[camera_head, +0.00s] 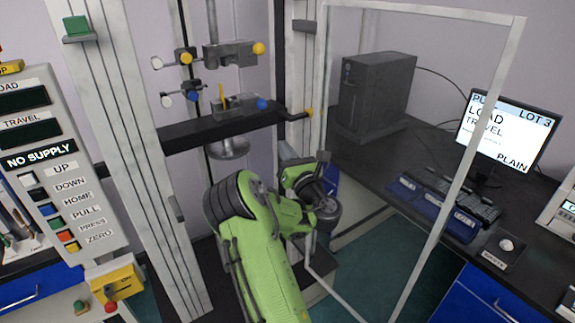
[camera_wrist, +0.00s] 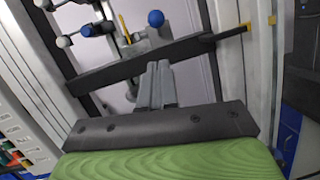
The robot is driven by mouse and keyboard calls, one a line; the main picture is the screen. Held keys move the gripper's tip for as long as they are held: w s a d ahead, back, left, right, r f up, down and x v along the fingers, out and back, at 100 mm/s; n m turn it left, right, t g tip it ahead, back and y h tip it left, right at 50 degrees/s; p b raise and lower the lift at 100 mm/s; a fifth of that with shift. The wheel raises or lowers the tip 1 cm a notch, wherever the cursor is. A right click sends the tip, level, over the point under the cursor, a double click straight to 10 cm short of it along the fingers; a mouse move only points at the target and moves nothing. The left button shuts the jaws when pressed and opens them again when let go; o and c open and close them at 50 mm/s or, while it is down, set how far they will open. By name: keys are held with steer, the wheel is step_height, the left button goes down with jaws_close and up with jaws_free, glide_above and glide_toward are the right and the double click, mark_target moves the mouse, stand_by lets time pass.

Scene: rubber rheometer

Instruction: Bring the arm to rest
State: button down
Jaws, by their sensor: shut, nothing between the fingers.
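My green arm (camera_head: 262,250) rises from the bottom middle of the head view and bends at its upper end, in front of the test frame. My gripper shows in the wrist view (camera_wrist: 158,72), its two grey fingers together with nothing between them. In the wrist view the fingertips overlap the dark crossbar (camera_wrist: 120,66); I cannot tell whether they touch it. In the head view the fingers are hidden behind the arm.
The crossbar (camera_head: 225,128) carries clamps with yellow, blue and white knobs. A clear framed door (camera_head: 440,165) stands open at the right. A control panel (camera_head: 55,165) reading NO SUPPLY is at the left. A monitor (camera_head: 507,130) and computer tower (camera_head: 375,92) stand on the right-hand bench.

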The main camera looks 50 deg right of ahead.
steer(key=shift+s+a+f, duration=0.1)
steer(key=shift+s+a, duration=0.15)
steer(key=shift+s, duration=0.2)
